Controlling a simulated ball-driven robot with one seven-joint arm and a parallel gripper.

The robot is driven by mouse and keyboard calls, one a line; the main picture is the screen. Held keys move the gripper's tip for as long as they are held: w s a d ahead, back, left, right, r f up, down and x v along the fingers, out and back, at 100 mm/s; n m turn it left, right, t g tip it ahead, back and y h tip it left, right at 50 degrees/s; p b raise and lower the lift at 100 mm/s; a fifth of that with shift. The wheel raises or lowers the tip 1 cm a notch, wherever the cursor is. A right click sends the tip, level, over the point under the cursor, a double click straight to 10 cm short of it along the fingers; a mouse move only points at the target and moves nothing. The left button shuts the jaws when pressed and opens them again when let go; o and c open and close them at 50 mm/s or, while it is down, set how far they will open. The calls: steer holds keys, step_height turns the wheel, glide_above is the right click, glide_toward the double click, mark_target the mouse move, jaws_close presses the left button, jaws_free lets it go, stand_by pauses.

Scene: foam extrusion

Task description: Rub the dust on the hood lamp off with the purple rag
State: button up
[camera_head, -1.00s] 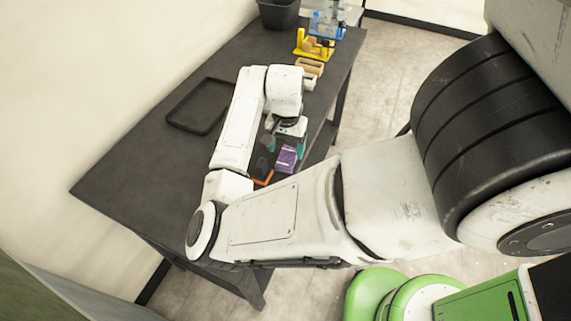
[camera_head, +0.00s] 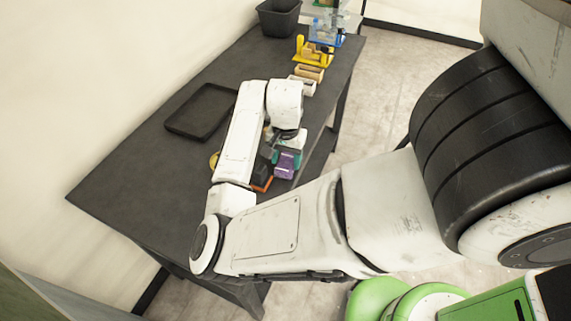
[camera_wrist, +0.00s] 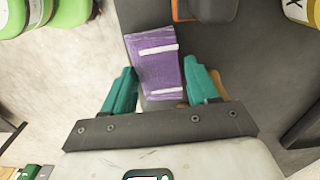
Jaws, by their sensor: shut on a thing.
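The purple rag (camera_head: 285,170) looks like a folded block at the table's right edge; the wrist view shows it (camera_wrist: 155,62) with two white strips across it. My gripper (camera_head: 287,157) has teal fingers, one on each side of the rag in the wrist view (camera_wrist: 162,75), and is shut on its near part. I cannot make out the hood lamp or any dust for certain; my arm hides part of the table.
A dark block with an orange base (camera_head: 262,177) stands close left of the rag, also seen in the wrist view (camera_wrist: 205,10). A black tray (camera_head: 172,125), a dark bin (camera_head: 278,20) and a yellow stand (camera_head: 313,57) are farther back. The table's near left is clear.

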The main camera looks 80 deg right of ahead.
steer(key=shift+c, duration=0.8)
steer(key=shift+r+p, duration=2.95)
steer(key=shift+r, duration=0.1)
steer(key=o, duration=0.6)
steer(key=c, duration=0.6)
steer(key=shift+f, duration=0.1)
